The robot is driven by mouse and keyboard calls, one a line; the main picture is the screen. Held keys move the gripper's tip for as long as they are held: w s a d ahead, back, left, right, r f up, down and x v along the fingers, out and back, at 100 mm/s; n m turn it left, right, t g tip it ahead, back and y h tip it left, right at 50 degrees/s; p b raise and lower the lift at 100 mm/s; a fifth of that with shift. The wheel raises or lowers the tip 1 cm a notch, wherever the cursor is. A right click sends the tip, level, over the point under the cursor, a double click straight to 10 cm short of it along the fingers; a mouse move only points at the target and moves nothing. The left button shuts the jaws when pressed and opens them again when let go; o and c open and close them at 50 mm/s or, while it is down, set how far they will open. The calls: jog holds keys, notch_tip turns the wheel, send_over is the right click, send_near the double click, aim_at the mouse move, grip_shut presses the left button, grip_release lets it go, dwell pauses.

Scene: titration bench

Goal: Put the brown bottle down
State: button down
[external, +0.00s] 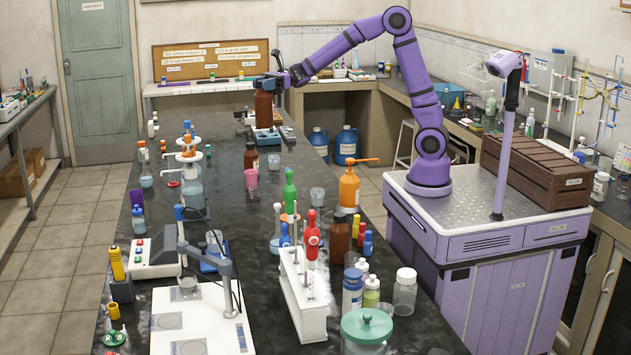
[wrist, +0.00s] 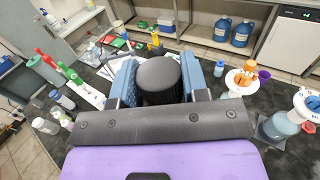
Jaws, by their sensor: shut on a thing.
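The brown bottle (external: 264,110) is upright at the far end of the dark bench in the external view. My gripper (external: 268,80) is shut on it near the top, coming from above and the right. In the wrist view its black cap (wrist: 158,74) sits between the two blue finger pads of my gripper (wrist: 158,84); the body below is mostly hidden. A blue tray-like item (external: 268,137) shows directly under the bottle in the external view. I cannot tell whether the bottle touches it or hangs just above.
A smaller brown bottle (external: 251,156) stands just in front on the dark bench (external: 232,240). A flask with an orange and white top (external: 190,180) stands to its left. An orange bottle (external: 349,187) and white rack (external: 303,295) stand nearer. Some bare bench lies between these.

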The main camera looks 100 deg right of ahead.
jog(key=w+a+n+g+y, duration=0.2)
jog(key=a+n+g+y, duration=0.15)
jog(key=a, duration=1.25)
jog(key=s+a+n+g+y, duration=0.2)
jog(key=s+a+g, duration=0.15)
jog(key=a, duration=0.85)
jog(key=s+a+n+g+y, duration=0.15)
jog(key=s+a, duration=0.25)
jog(key=a, duration=0.7)
jog(key=s+a+n+g+y, duration=0.1)
jog(key=s+a+n+g, duration=0.2)
jog(key=a, duration=0.9)
notch_tip(320, 180, down, 35)
jog(key=shift+d+f+m+g, duration=0.2)
jog(key=shift+m+g, duration=0.1)
jog(key=shift+g, duration=0.05)
jog(key=shift+f, duration=0.1)
jog(key=c, duration=0.6)
grip_release()
